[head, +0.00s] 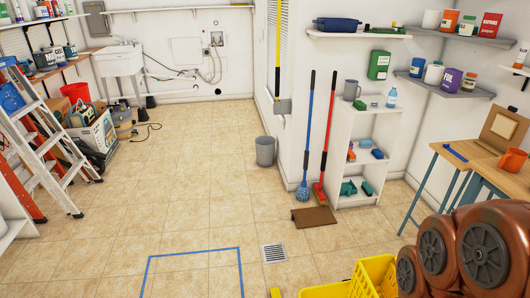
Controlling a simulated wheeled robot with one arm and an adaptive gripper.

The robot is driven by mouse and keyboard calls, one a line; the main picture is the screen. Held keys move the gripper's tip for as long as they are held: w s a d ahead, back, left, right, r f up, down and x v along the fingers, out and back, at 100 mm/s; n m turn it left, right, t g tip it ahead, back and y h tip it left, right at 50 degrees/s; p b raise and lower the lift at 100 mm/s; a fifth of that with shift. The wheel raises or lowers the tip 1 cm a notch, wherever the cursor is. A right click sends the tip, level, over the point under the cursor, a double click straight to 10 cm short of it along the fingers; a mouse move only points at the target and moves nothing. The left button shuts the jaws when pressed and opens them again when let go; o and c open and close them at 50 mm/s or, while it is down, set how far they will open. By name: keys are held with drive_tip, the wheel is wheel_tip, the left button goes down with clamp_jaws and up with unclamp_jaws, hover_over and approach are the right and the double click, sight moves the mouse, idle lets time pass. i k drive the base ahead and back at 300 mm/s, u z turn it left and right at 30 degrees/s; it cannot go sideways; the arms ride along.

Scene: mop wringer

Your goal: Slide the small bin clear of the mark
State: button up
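A small grey bin (265,151) stands upright on the tiled floor near the wall corner, left of the mops. A blue tape outline (195,252) lies on the floor at the bottom centre; its near part is cut off by the frame edge. The bin is well beyond the tape and apart from it. The visible floor inside the outline is bare. A yellow mop bucket or wringer (375,275) shows at the bottom right, partly cut off. My gripper's fingers do not show.
A floor drain (274,253) lies right of the tape. A brown mat (314,216), a blue mop (308,130) and a red broom (328,130) are by the white shelf unit (363,145). A ladder (40,140) and clutter stand left. The middle floor is clear.

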sight(265, 152)
drive_tip(key=u, duration=1.9)
drive_tip(key=i, duration=2.6)
drive_tip(key=z, duration=1.9)
drive_tip(key=i, duration=3.65)
